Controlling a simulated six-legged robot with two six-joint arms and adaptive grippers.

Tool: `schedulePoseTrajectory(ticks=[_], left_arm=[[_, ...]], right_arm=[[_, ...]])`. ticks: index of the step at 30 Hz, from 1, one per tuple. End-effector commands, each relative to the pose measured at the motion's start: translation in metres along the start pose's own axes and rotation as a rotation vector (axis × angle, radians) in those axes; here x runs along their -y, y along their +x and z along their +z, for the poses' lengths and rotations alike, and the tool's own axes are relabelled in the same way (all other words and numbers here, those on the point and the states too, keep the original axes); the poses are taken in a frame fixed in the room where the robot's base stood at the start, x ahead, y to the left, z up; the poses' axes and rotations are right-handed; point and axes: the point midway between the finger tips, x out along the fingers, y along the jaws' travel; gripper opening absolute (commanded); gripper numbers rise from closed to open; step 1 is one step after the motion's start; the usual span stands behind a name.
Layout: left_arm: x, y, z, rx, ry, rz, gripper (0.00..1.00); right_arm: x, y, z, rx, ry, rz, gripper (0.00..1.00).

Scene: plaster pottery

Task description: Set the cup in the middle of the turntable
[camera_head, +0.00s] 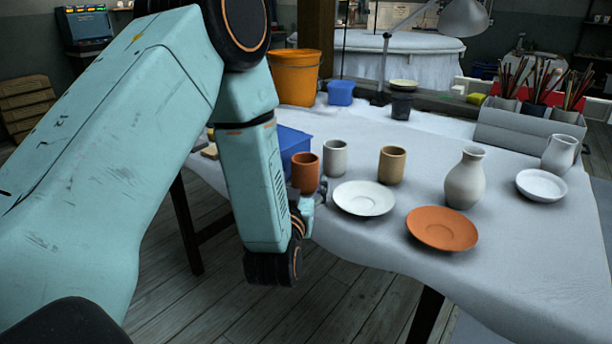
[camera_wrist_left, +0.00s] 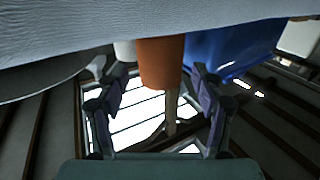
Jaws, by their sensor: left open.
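A terracotta cup (camera_head: 305,173) stands upright at the table's left edge, beside a grey-white cup (camera_head: 335,158) and a tan cup (camera_head: 392,165). My left gripper (camera_head: 311,199) is just in front of the terracotta cup, partly hidden by my arm. In the left wrist view, which looks upside down, the terracotta cup (camera_wrist_left: 161,62) lies between the spread fingers of the open left gripper (camera_wrist_left: 158,92), with gaps on both sides. A white round dish (camera_head: 363,198) and an orange round dish (camera_head: 442,229) lie to the right. I cannot tell which thing is the turntable. My right gripper is out of view.
A blue box (camera_head: 291,141) stands close behind the terracotta cup. A pale vase (camera_head: 465,180), a white pitcher (camera_head: 559,153) and a small white dish (camera_head: 541,186) stand on the right. The cloth-covered front right of the table (camera_head: 540,260) is clear.

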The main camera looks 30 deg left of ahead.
Motion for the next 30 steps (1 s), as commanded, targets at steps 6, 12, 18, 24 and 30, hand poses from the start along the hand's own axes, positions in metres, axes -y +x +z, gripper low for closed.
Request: schedulePoseTrajectory(ticks=[6, 12, 18, 24, 30], left_arm=[[0.002, 0.03, 0.003, -0.003, -0.001, -0.003, 0.68], [0.001, 0.053, 0.002, 0.0, 0.001, -0.003, 0.68], [-0.001, 0.056, 0.001, 0.001, 0.002, -0.003, 0.68], [-0.001, 0.056, 0.001, 0.001, 0.002, -0.003, 0.58], [-0.001, 0.055, 0.002, 0.002, 0.002, -0.003, 0.41]], right_arm=[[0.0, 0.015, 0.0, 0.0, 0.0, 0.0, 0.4], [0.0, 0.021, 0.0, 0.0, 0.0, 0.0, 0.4], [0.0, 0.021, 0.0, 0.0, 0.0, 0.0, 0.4], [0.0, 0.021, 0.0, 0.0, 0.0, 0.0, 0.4], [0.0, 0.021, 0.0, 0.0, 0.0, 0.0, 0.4]])
